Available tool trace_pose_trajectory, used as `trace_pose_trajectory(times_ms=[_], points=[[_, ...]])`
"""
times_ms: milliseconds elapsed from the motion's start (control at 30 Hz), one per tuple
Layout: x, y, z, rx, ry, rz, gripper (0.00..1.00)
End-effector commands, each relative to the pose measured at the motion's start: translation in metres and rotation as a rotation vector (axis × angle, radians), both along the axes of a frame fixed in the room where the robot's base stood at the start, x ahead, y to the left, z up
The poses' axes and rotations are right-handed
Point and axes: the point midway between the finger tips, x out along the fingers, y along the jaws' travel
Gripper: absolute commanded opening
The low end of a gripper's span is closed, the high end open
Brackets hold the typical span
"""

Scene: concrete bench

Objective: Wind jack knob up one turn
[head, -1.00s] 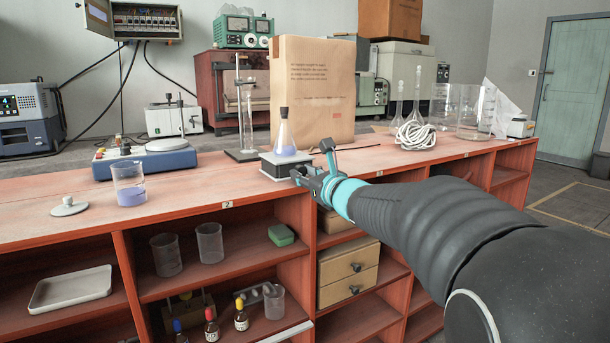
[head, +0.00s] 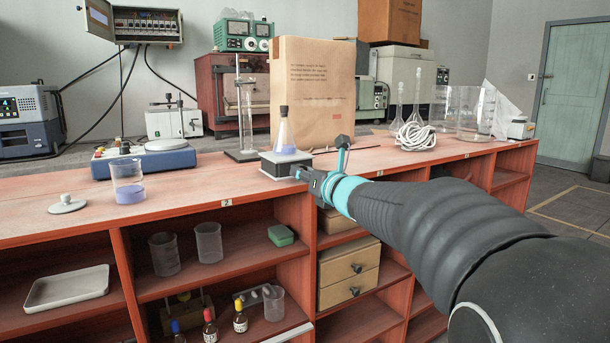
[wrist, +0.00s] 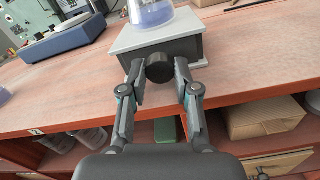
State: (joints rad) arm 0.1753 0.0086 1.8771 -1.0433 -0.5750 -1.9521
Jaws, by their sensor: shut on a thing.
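The lab jack (head: 286,165) stands near the bench's front edge, with a grey top plate and dark body. A stoppered flask (head: 284,135) of pale violet liquid stands on it. In the wrist view the jack's plate (wrist: 150,38) fills the top middle, with the flask base (wrist: 150,12) on it. The black round knob (wrist: 159,68) sticks out of the jack's front. My gripper (wrist: 160,74) has its two fingers on either side of the knob and is shut on it. In the head view my gripper (head: 304,174) meets the jack's front right side and hides the knob.
A beaker of violet liquid (head: 128,182) and a white lid (head: 67,204) stand to the left. A burette stand (head: 240,120) and paper bag (head: 313,90) are behind the jack. Open shelves (head: 215,265) lie below the bench edge.

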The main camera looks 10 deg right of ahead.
Motion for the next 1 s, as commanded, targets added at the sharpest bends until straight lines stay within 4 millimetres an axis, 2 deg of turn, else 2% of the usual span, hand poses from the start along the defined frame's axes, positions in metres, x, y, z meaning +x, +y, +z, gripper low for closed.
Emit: trace_pose_trajectory(times_ms=[133,167,200,267,667,767,1000], points=[[0.000,0.000,0.000,-0.001,0.001,0.000,0.00],[0.000,0.000,0.000,-0.002,0.000,0.000,0.33],[0.000,0.000,0.000,-0.002,0.000,0.000,0.43],[0.000,0.000,0.000,-0.002,0.000,0.000,0.56],[-0.005,-0.002,0.000,-0.003,-0.002,-0.001,0.56],[-0.017,-0.006,0.001,-0.002,-0.001,-0.003,0.56],[-0.061,-0.020,0.001,-0.003,-0.002,-0.003,0.56]])
